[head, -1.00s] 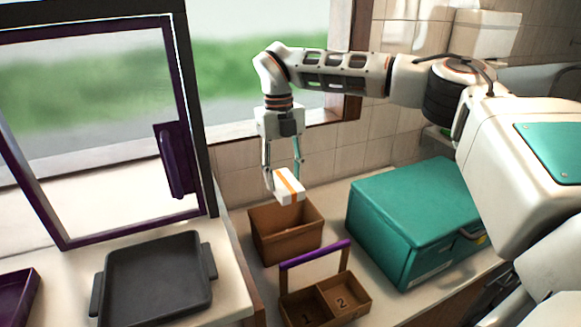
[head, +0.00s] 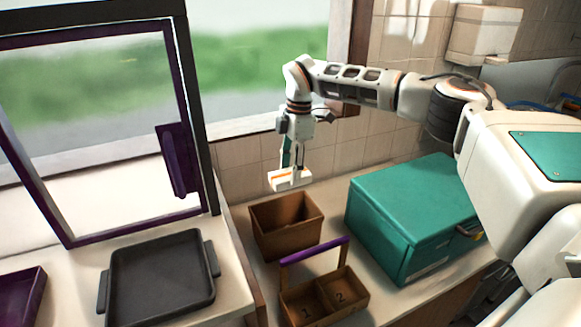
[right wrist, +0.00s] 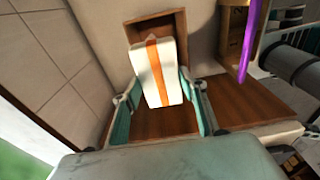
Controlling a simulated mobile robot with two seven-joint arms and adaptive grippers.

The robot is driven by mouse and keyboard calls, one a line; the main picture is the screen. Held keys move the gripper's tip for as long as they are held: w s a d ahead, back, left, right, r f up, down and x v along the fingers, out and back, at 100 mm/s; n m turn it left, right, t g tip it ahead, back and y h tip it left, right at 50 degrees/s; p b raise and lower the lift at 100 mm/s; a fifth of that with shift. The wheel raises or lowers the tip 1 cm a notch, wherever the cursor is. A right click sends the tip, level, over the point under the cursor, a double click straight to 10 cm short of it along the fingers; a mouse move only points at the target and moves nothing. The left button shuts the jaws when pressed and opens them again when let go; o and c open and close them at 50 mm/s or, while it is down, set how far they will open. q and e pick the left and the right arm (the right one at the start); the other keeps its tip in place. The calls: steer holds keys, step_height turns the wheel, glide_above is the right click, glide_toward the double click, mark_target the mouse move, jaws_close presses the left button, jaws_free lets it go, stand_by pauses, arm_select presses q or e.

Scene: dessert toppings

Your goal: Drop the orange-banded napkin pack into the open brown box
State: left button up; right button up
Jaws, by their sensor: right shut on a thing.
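The napkin pack (head: 289,178) is white with an orange band. My right gripper (head: 292,170) is shut on it and holds it in the air above the open brown box (head: 287,225), slightly toward the box's back edge. In the right wrist view the pack (right wrist: 157,72) sits between the two fingers (right wrist: 160,98), with the brown box (right wrist: 155,25) partly hidden behind it. The box interior seen in the head view looks empty. My left gripper is not in view.
A two-compartment brown caddy (head: 324,295) with a purple handle stands just in front of the box. A teal case (head: 410,215) stands to the right. A dark tray (head: 160,275) lies at left, near a purple-framed door (head: 175,160). A tiled wall is behind.

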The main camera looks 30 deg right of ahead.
steer(key=shift+f, duration=2.7)
steer(key=o, duration=1)
steer(key=r, duration=0.4)
steer(key=d+r, duration=0.1)
steer(key=r, duration=0.7)
steer(key=shift+s+d, duration=0.1)
steer(key=shift+d, duration=0.15)
